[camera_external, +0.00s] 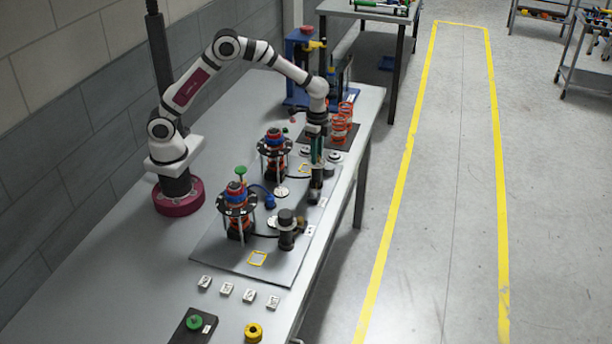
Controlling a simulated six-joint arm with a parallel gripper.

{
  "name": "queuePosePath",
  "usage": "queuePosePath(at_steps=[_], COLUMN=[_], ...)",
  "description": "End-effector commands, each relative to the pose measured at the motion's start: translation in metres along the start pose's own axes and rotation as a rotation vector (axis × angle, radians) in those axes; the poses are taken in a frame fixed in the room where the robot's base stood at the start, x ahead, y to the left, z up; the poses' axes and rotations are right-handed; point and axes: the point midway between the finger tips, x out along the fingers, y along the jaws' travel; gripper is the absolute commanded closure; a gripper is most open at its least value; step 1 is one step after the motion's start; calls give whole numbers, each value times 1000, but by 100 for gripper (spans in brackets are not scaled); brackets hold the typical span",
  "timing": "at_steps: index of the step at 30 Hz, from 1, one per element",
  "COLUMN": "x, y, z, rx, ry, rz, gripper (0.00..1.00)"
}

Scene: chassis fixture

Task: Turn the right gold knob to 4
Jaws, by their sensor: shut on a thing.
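My gripper (316,196) points straight down at the right edge of the grey fixture plate (215,252), beyond the black cylinder. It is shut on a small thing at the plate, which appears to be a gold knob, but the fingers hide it. The knob's pointer and any number marks are hidden or too small to read. A small gold-coloured part (300,220) shows beside the black cylinder (287,230), nearer the camera; I cannot tell whether it is another knob.
Two round stands with red and blue tops, one near (237,205) and one farther (274,145), rise from the plate left of my gripper. Orange springs (341,122) stand behind it.

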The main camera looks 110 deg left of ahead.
Motion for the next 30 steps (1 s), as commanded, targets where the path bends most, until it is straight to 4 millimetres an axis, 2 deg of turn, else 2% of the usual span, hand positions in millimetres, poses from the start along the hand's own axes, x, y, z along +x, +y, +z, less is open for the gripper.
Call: queuePosePath(at_steps=[18, 22, 28, 29, 30], x=[0, 0, 0, 0, 0], y=[0, 0, 0, 0, 0], z=[0, 0, 0, 0, 0], rx=[-1189, -1343, -1368, -1368, -1367], ry=[-1, -1, -1, -1, -1], rz=[0, 1, 1, 1, 1], gripper=[100, 100, 100, 69, 62])
